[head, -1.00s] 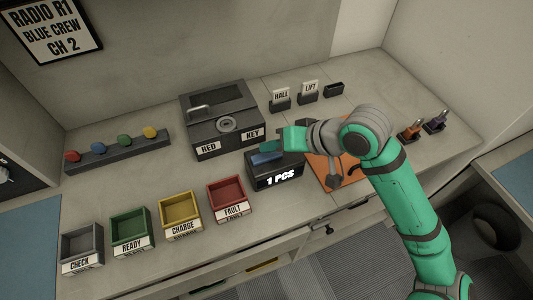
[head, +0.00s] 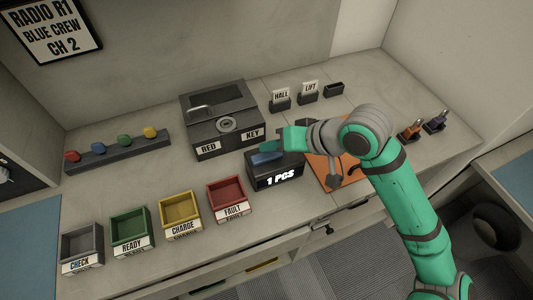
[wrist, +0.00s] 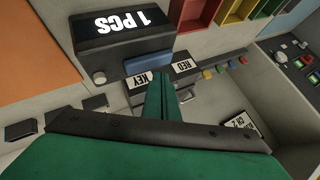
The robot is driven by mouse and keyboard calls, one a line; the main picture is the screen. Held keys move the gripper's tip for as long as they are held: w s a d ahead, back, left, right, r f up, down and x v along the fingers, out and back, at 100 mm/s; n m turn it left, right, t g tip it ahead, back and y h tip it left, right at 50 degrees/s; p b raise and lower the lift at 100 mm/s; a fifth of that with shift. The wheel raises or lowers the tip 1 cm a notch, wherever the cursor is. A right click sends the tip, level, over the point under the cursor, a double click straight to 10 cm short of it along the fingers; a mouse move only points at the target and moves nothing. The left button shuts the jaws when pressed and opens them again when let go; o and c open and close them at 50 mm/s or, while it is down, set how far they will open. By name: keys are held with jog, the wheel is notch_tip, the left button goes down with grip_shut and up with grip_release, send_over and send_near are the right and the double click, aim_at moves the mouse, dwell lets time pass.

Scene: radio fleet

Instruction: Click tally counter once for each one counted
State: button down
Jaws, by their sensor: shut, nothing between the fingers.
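The tally counter (head: 277,172) is a dark box on the counter with a lit display reading "1 PCS". It has a blue bar (head: 266,158) on its top. My gripper (head: 268,148) is shut and empty, its tips at or just above the blue bar; I cannot tell whether they touch. In the wrist view the counter (wrist: 90,48) is upside down at the upper left, with the blue bar (wrist: 149,62) near my shut green fingers (wrist: 161,82). A pale round knob (wrist: 99,78) shows on the counter's side there.
Grey, green, yellow and red bins (head: 180,210) stand to the left. A dark lidded box (head: 219,112) labelled RED and KEY stands behind the counter. An orange mat (head: 325,170) lies to the right. Coloured knobs sit on a rail (head: 120,150). HALL and LIFT holders (head: 281,103) stand at the back.

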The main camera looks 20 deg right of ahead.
aim_at(271, 157)
jog(key=shift+w, duration=0.1)
jog(key=shift+s+f, duration=0.2)
jog(key=shift+f, duration=0.2)
dwell(0.3)
jog(key=shift+d+f, duration=0.1)
jog(key=shift+f, duration=0.4)
dwell(0.8)
jog(key=shift+r, duration=0.1)
jog(key=shift+w+r, duration=0.1)
jog(key=shift+r, duration=0.7)
jog(key=shift+r, duration=2.5)
